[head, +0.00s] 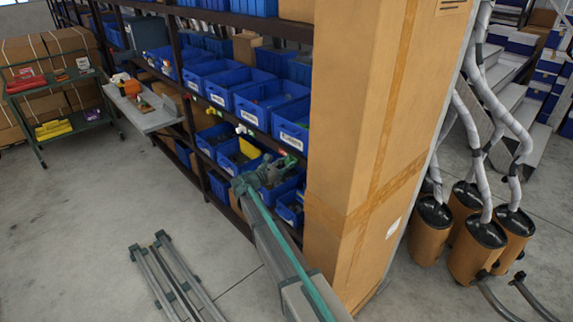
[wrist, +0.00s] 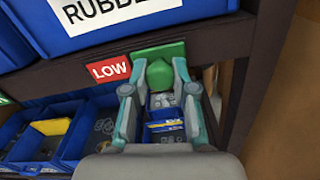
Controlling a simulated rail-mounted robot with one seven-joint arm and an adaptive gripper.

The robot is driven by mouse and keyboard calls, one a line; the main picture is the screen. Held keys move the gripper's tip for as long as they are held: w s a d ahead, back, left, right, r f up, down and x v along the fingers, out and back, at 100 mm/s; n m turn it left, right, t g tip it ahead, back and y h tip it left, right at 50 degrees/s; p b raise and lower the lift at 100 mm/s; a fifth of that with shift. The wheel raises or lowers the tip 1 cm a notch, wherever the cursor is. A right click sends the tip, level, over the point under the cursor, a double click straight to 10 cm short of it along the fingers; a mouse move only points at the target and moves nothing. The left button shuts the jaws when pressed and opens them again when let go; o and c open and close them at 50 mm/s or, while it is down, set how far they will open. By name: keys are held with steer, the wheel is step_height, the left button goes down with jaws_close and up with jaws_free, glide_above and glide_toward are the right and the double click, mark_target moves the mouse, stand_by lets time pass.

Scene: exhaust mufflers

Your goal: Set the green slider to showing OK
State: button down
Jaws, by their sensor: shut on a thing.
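The green slider (wrist: 160,73) is a rounded knob on a flat green plate, on the dark shelf edge in the wrist view. A red label reading LOW (wrist: 109,70) shows just left of the plate. No OK label can be read here. My gripper (wrist: 157,88) is shut on the green slider, with one finger on each side of the knob. In the head view my gripper (head: 277,171) is at the shelf edge beside the cardboard column, and the slider is too small to make out clearly.
Blue bins (head: 262,104) fill the shelf rows. A bin labelled RUBBE… (wrist: 110,15) is just above the slider, and lower bins (wrist: 85,128) are below. A tall cardboard column (head: 355,150) stands close on the right. Grey rails (head: 172,280) lie on the open floor at left.

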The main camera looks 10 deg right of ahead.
steer(key=w+a, duration=0.1)
steer(key=w+a+b, duration=0.1)
steer(key=w, duration=0.1)
steer(key=w+a+b, duration=0.1)
steer(key=w, duration=0.1)
steer(key=shift+w+a+f, duration=0.15)
steer(key=shift+w+a, duration=0.05)
steer(key=shift+w, duration=0.05)
steer(key=shift+w+a, duration=0.1)
steer(key=shift+r, duration=0.2)
steer(key=c, duration=0.9)
jaws_free()
glide_toward(282, 153)
steer(key=v, duration=0.6)
steer(key=shift+r, duration=0.1)
